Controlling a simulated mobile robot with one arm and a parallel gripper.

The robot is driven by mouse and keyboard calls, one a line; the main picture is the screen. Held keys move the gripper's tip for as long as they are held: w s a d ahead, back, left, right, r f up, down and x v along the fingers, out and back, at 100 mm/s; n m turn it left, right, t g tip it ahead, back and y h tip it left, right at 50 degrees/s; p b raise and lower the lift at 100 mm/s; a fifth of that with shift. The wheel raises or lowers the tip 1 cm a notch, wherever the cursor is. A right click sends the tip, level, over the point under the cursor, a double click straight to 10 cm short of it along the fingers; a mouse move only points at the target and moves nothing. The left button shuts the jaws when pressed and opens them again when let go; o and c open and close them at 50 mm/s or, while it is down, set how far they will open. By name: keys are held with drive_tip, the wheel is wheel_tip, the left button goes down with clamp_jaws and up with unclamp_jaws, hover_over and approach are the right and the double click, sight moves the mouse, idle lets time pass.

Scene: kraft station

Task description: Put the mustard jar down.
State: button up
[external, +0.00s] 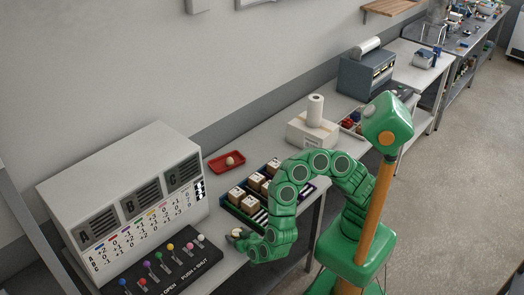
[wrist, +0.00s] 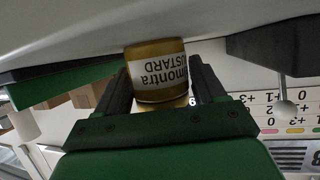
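The mustard jar (wrist: 156,70) has a gold lid or body and a white label with upside-down lettering in the wrist view. It sits between the two dark fingers of my gripper (wrist: 155,88), which press close on both its sides. In the external view my gripper (external: 245,239) is low over the front part of the bench (external: 220,237), between the lever panel and the crate of boxes. A small pale shape shows at its tip there, too small to read. The wrist view shows the jar's far end by the grey bench surface; I cannot tell whether they touch.
A black lever panel (external: 157,275) with coloured knobs lies left of my gripper, before a white score cabinet (external: 130,180). A crate of brown boxes (external: 232,208) stands close on the right. A red tray (external: 217,167) is behind. A white box (external: 309,133) with a paper roll stands farther right.

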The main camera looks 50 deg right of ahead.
drive_tip(key=shift+o, duration=1.3)
drive_tip(key=shift+r, duration=0.2)
drive_tip(key=v, duration=1.2)
drive_tip(key=shift+w+a, duration=0.1)
